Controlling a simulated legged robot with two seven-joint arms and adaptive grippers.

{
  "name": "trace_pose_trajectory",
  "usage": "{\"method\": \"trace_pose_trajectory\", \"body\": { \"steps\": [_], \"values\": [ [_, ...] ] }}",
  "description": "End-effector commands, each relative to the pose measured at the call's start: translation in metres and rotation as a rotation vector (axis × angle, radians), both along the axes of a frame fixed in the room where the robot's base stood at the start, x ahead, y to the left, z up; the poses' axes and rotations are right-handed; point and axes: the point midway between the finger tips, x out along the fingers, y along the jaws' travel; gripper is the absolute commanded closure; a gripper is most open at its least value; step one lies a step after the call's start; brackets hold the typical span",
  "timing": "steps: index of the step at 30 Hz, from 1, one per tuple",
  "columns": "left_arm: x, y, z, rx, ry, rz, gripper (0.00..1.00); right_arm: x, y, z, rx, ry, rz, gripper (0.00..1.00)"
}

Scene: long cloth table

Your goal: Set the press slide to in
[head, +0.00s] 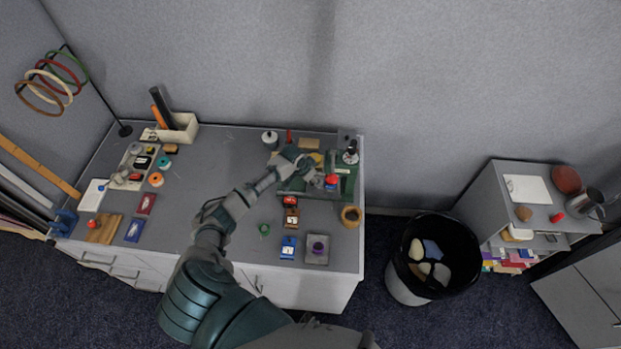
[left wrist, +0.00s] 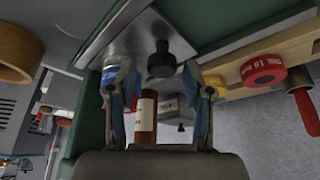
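The press is the green-framed device (head: 345,170) at the right end of the table. In the left wrist view a metal plate (left wrist: 130,38) with a black knob (left wrist: 162,62) sits within its green frame (left wrist: 240,32); I cannot tell for sure whether this plate is the slide, or its setting. My left gripper (head: 312,176) is over the left part of the press. In the left wrist view its two blue-grey fingers (left wrist: 158,98) are apart, with the knob beyond and between them. No grip on the knob shows. My right gripper is not in view.
A red-topped round piece (head: 331,180) is close right of my gripper; a red dial (left wrist: 263,70) shows in the wrist view. A brown ring (head: 351,215), small boxes (head: 290,216) and a grey tray (head: 317,250) lie in front. The table's middle is mostly clear.

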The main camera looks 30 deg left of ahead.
Motion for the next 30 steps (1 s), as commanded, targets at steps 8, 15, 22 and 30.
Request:
{"method": "trace_pose_trajectory", "body": {
  "steps": [8, 15, 22, 30],
  "values": [
    [0.0, 0.002, -0.003, 0.0, 0.006, 0.001, 0.45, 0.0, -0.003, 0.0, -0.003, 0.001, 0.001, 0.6],
    [-0.012, 0.007, 0.024, 0.003, 0.004, -0.001, 0.45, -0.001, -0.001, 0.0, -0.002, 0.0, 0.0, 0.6],
    [-0.031, 0.011, 0.072, 0.004, 0.003, -0.001, 0.45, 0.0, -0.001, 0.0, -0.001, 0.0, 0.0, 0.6],
    [-0.044, 0.013, 0.104, 0.001, 0.005, 0.0, 0.45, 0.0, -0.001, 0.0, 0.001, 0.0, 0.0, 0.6]
  ]
}}
